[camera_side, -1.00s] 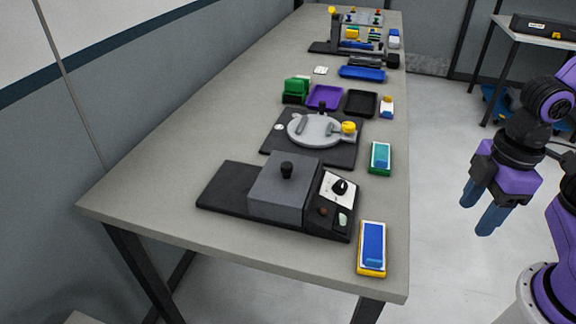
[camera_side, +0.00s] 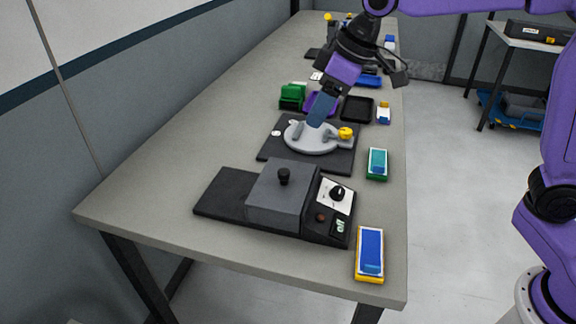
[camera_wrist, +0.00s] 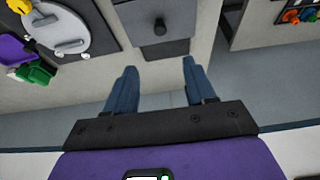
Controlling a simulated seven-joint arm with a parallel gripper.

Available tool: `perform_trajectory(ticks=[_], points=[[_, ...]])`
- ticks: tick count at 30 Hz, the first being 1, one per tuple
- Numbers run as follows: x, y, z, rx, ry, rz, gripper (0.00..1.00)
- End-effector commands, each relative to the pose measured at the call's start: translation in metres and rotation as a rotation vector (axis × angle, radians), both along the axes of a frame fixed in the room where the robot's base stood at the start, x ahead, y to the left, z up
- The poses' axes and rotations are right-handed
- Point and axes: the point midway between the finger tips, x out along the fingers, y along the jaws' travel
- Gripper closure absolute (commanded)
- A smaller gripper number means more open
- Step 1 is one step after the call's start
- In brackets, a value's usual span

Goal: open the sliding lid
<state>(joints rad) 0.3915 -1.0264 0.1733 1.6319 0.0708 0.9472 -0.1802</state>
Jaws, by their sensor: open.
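The sliding lid (camera_side: 262,203) is a grey box-shaped cover with a black knob (camera_side: 284,177) on top. It sits on a long dark base (camera_side: 220,190) near the front of the bench, with bare base to its left and a control panel (camera_side: 336,197) to its right. In the wrist view the lid (camera_wrist: 138,14) and its knob (camera_wrist: 160,27) show at the top centre. My gripper (camera_side: 318,120) is open and empty, with blue fingers. In the side view it appears over the round plate, behind the lid. The fingers (camera_wrist: 158,64) are apart from the knob.
A round grey plate with a yellow knob (camera_side: 346,133) stands on a dark mat (camera_side: 280,152). A green block (camera_side: 292,97) and a black tray (camera_side: 357,109) stand behind it. A blue-topped switch (camera_side: 370,250) is at the front right. The bench left of the base is clear.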

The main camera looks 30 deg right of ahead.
Motion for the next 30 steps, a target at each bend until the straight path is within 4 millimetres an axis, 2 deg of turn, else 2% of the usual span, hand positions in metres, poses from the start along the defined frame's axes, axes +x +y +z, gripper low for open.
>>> perform_trajectory(ticks=[21,30], points=[[0.033,0.033,-0.119,-0.004,0.005,0.000,0.45],[0.042,0.043,-0.150,-0.001,0.001,0.000,0.45]])
